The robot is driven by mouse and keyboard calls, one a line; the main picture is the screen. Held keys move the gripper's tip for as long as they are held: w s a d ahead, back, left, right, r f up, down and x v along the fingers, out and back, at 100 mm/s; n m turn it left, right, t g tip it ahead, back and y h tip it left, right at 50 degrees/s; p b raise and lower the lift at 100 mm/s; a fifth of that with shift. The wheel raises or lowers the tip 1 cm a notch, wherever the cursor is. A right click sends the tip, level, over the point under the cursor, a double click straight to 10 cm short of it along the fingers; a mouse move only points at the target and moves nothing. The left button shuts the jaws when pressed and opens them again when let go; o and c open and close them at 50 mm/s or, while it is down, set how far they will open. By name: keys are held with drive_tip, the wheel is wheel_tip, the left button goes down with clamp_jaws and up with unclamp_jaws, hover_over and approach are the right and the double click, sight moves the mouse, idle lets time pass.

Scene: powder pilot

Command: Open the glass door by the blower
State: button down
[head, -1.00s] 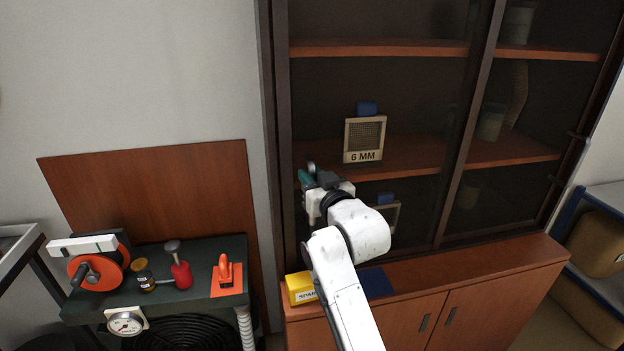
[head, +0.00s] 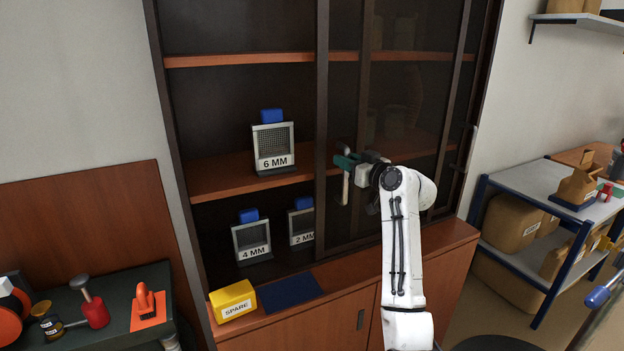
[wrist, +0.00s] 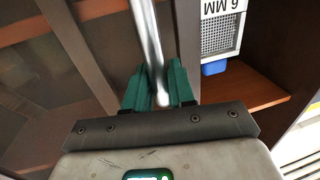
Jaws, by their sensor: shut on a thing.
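The glass sliding door (head: 410,110) of the wooden cabinet stands slid to the right, over the right half. The cabinet's left half is open. My gripper (head: 347,164), with green fingers, is at the door's left edge and shut on the upright door handle (head: 345,188). In the wrist view, the metal handle bar (wrist: 147,40) runs between the green fingers of my gripper (wrist: 160,88). Part of the handle is hidden by the fingers. I cannot tell which thing is the blower.
A 6 MM sieve (head: 273,147) stands on the middle shelf, with 4 MM (head: 251,240) and 2 MM (head: 301,225) sieves below. A yellow SPARE block (head: 232,301) and blue mat (head: 290,291) lie on the ledge. A dark bench (head: 120,320) is at left, a trolley (head: 530,185) at right.

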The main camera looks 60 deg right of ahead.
drive_tip(key=s+d, duration=0.1)
drive_tip(key=s+d+b, duration=0.1)
drive_tip(key=d, duration=0.1)
drive_tip(key=s+d+b, duration=0.1)
drive_tip(key=d, duration=0.1)
drive_tip(key=shift+s+d+f, duration=0.1)
drive_tip(key=shift+s+d, duration=0.15)
drive_tip(key=shift+s, duration=0.15)
drive_tip(key=shift+s+d, duration=0.35)
drive_tip(key=shift+d, duration=0.05)
drive_tip(key=shift+s+r, duration=0.1)
drive_tip(key=shift+r, duration=0.1)
drive_tip(key=c, duration=1.4)
unclamp_jaws()
drive_tip(key=o, duration=0.3)
drive_tip(key=shift+s+d+f, duration=0.1)
drive_tip(key=shift+d, duration=0.3)
drive_tip(key=shift+s, duration=0.1)
drive_tip(key=b, duration=0.2)
approach(362, 150)
drive_tip(key=v, duration=0.5)
drive_tip(key=shift+a, duration=0.4)
